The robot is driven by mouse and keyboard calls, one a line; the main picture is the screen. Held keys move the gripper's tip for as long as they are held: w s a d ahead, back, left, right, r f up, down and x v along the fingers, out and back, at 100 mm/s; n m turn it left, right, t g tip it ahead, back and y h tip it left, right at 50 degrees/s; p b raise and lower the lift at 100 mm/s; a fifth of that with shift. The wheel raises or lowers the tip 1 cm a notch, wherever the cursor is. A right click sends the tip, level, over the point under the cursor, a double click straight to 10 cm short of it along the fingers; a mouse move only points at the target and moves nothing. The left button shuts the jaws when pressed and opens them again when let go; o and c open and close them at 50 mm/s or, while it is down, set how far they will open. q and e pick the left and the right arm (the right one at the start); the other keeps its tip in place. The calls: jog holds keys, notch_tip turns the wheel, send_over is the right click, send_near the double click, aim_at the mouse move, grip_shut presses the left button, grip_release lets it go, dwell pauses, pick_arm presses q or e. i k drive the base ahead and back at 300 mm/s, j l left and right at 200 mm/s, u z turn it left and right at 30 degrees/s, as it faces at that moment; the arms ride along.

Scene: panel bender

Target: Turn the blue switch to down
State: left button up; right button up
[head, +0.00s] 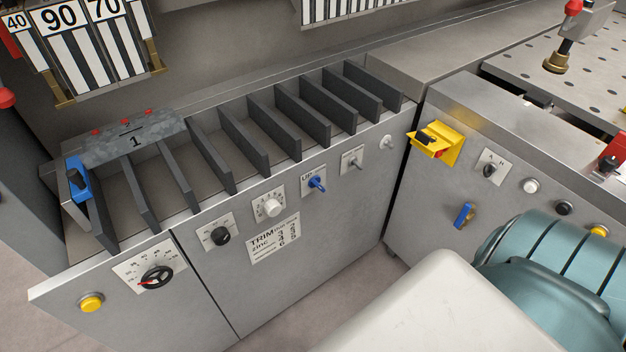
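The blue switch (316,184) is a small toggle on a square plate marked UP, in the middle of the grey front panel (330,235) in the head view. Its lever sticks out of the plate towards the lower right of the picture. I cannot tell for sure which position it is set to. Nothing touches it. Neither of my grippers is in view.
Beside the switch are a white dial (270,208), a grey toggle (353,162) and a black knob (221,236). A blue handle (463,215) and a yellow bracket (436,145) are on the right cabinet. Upright dividers stand above. The panel front is clear.

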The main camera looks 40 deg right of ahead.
aim_at(313, 183)
jog(key=z, duration=1.15)
